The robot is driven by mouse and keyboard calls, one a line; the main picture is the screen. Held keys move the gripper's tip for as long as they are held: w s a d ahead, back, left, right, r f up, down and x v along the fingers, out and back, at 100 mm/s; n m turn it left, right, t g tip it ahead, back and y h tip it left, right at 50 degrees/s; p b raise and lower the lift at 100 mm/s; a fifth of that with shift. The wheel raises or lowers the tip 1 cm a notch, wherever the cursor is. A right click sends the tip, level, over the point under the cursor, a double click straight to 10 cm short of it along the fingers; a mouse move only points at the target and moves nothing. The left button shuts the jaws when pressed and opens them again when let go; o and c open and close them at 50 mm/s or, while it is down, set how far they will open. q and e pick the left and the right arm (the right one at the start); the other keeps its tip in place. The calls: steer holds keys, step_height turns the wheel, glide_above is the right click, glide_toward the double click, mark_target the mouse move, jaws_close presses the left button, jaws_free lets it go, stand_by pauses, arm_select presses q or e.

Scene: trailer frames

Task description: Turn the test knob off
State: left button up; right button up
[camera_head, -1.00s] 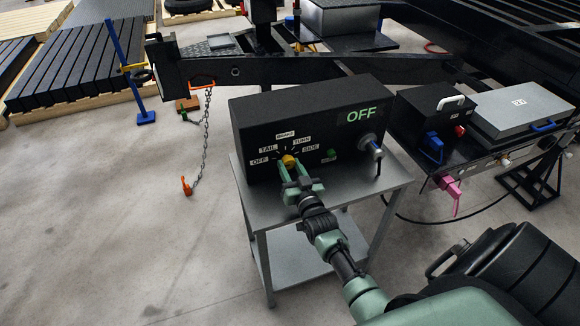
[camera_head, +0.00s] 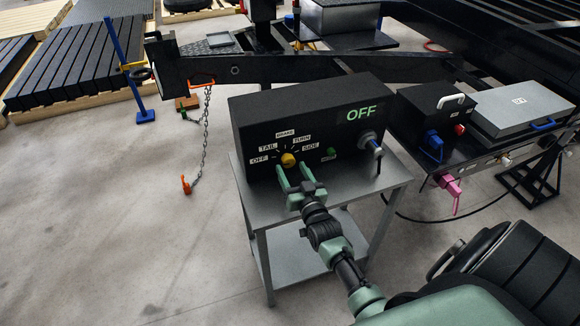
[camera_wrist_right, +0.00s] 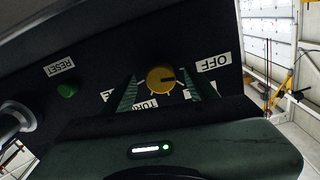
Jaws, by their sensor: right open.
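The yellow test knob (camera_head: 288,159) is on the front of a black control box (camera_head: 345,97), among labels reading OFF, TAIL, BRAKE, TURN and SIDE. The box's green display (camera_head: 361,114) reads OFF. In the right wrist view, upside down, the knob (camera_wrist_right: 159,80) has a dark mark on its side toward the OFF label (camera_wrist_right: 213,62). My right gripper (camera_head: 293,171) is open and empty, just in front of and below the knob. In the wrist view its fingertips (camera_wrist_right: 158,82) appear on either side of the knob, apart from it. My left gripper is not in view.
The box stands on a grey metal table (camera_head: 330,203). A green reset button (camera_head: 331,152) and a grey connector (camera_head: 371,143) are right of the knob. A black trailer beam (camera_head: 300,69) runs behind. A hanging chain (camera_head: 206,135) and open floor lie left.

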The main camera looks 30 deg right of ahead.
steer(key=v, duration=0.5)
steer(key=shift+s+a, duration=0.1)
steer(key=shift+s, duration=0.1)
